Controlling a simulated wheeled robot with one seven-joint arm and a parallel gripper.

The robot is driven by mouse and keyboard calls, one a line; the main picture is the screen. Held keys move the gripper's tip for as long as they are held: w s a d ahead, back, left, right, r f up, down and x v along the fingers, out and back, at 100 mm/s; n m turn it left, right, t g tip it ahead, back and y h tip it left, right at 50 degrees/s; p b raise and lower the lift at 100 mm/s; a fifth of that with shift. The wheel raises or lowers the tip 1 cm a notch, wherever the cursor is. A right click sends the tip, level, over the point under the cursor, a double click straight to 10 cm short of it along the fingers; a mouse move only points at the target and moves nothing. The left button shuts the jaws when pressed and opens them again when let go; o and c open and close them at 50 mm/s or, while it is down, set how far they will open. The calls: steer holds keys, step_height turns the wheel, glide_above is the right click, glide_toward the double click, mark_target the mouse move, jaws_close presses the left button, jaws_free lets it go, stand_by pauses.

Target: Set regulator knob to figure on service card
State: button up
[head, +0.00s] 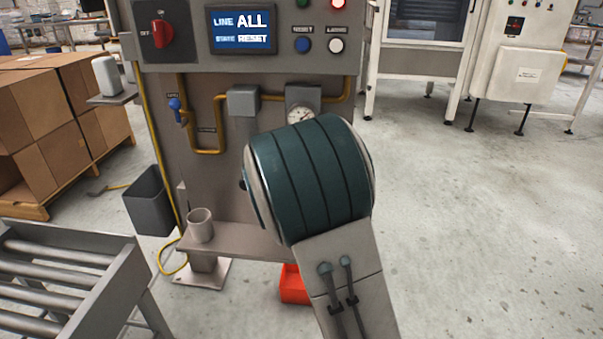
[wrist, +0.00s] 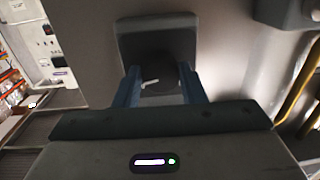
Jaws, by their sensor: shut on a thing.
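In the wrist view the two blue fingers of my gripper (wrist: 160,88) are closed on a dark round knob (wrist: 158,75), one finger on each side. A short pale mark shows on the knob between the fingers. A dark square plate (wrist: 157,25) is behind the knob on the grey panel. In the head view my arm's large teal joint hides the knob and my gripper. A round white gauge (head: 300,114) shows just above the joint; its reading is too small to tell. I cannot make out a service card with a readable figure.
The grey machine has a screen (head: 242,29) reading "LINE ALL", a red rotary switch (head: 162,33) and a blue-handled valve (head: 176,106) on yellow pipe. A cup (head: 201,226) stands on its low shelf. A roller conveyor (head: 62,275) is at left. Floor on the right is clear.

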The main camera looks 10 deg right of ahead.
steer(key=shift+f+m+b, duration=0.15)
steer(key=shift+m+b, duration=0.9)
steer(key=shift+m, duration=0.05)
steer(key=o, duration=1)
steer(key=p+v, duration=0.3)
steer(key=v, duration=1.1)
